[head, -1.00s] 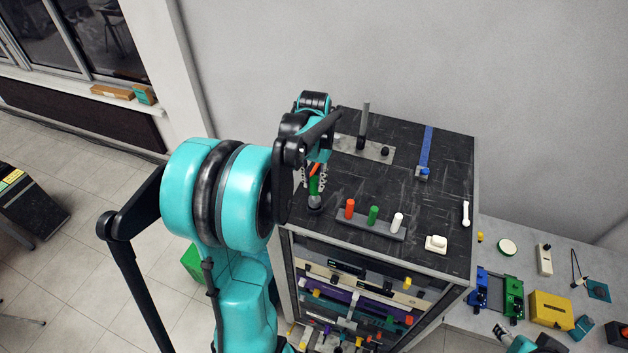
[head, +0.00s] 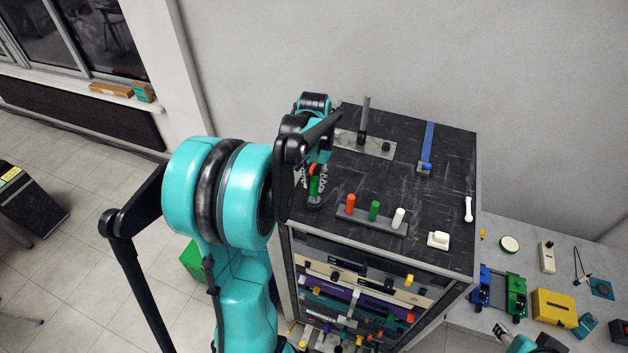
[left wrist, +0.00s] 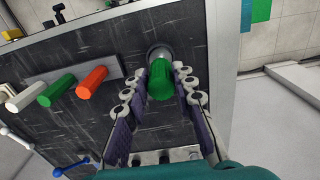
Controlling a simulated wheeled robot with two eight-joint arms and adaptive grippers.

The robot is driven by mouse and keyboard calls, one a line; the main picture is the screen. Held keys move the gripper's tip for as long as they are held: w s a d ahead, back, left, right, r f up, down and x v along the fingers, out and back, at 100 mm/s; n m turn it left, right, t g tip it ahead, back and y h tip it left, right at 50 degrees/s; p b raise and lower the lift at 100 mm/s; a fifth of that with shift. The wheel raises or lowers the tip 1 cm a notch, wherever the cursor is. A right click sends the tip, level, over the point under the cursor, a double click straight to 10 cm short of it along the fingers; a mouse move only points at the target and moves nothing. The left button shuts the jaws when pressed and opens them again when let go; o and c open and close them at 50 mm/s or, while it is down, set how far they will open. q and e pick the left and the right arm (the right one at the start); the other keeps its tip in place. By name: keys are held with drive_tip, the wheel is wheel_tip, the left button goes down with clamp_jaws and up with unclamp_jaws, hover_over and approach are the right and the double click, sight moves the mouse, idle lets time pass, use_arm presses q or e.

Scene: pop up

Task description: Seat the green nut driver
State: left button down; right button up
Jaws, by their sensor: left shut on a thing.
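A green handle, the green nut driver (left wrist: 160,80), stands between the fingers of my left gripper (left wrist: 162,88) in the left wrist view. The fingers are shut on it. Its far end meets a round grey socket or collar (left wrist: 159,52) at the cabinet top's edge; I cannot tell how deep it sits. In the head view my left gripper (head: 312,178) is at the cabinet top's near left corner, with the green handle (head: 315,187) above the dark round piece (head: 314,203). My right gripper (head: 501,331) shows only partly at the bottom right.
A grey rack (head: 385,227) with orange (head: 351,204), green (head: 374,211) and white (head: 398,218) handles stands just right of the gripper. A metal plate with an upright post (head: 364,120) is behind. A blue bar (head: 427,145) and white block (head: 438,240) are further right.

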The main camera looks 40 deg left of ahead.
use_arm(q)
drive_tip(key=shift+f, duration=0.1)
drive_tip(key=c, duration=1.2)
unclamp_jaws()
drive_tip(key=shift+o, duration=0.2)
wheel_tip(320, 180, up, 12)
drive_tip(key=s+d+f+m+t, duration=0.1)
drive_tip(key=s+d+f+t, duration=0.1)
drive_tip(key=s+d, duration=0.35)
drive_tip(key=s+d+f+m+t, duration=0.1)
drive_tip(key=s+d+f+t, duration=0.15)
drive_tip(key=d, duration=0.55)
drive_tip(key=s+d+f+m+t, duration=0.2)
drive_tip(key=s+d, duration=0.1)
drive_tip(key=d, duration=0.4)
wheel_tip(320, 180, down, 32)
drive_tip(key=b, duration=3.1)
drive_tip(key=shift+d+r+t, duration=0.25)
drive_tip(key=shift+d+t, duration=0.1)
drive_tip(key=shift+d, duration=0.05)
